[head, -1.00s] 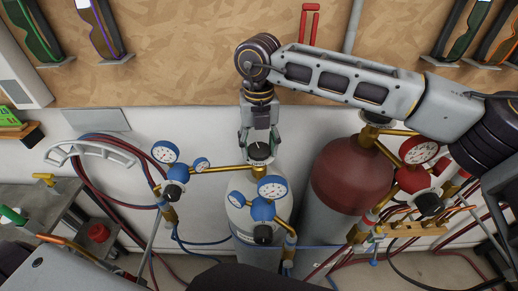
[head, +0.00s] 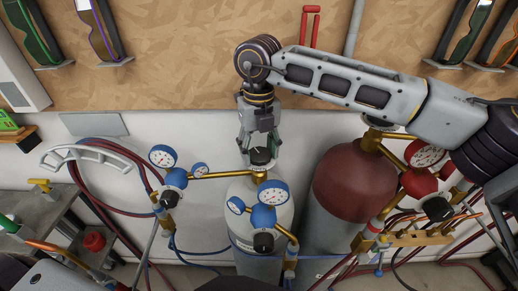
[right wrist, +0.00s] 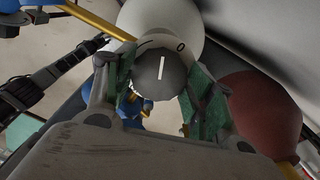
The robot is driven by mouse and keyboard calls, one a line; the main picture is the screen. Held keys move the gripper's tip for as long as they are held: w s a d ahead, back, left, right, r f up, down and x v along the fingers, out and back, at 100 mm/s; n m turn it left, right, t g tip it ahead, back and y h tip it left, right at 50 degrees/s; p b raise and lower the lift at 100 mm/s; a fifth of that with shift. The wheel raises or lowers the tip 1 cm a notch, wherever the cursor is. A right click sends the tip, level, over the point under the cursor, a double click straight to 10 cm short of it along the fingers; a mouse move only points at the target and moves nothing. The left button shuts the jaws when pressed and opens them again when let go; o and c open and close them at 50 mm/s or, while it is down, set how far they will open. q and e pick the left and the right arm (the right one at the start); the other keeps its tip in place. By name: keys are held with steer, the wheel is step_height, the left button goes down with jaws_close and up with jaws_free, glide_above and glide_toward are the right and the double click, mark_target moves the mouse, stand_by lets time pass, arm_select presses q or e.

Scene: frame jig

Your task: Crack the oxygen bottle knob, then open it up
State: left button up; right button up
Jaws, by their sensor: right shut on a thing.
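The oxygen bottle knob is a dark round knob (head: 261,157) on top of the white-grey bottle (head: 238,192) in the middle of the head view. In the right wrist view the knob (right wrist: 161,72) shows a white pointer line, nearly upright in the picture. A 0 and a curved mark show just beyond its rim, the 0 slightly right of the line. My right gripper (head: 259,148) reaches down from above and is shut on the knob. In the wrist view its greenish finger pads (right wrist: 158,88) flank the knob. My left gripper is not in view.
Blue gauges (head: 272,193) and brass pipes sit close around the white bottle. A red bottle (head: 352,183) with a red regulator stands to its right. Red and blue hoses hang at left and cross low down. A grey bench (head: 50,212) is at left; the wall is behind.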

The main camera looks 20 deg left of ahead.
mark_target(259, 153)
steer(key=o, duration=1)
steer(key=shift+r, duration=0.85)
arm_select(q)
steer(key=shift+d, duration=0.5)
arm_select(e)
step_height(259, 153, up, 10)
steer(key=shift+r, duration=0.2)
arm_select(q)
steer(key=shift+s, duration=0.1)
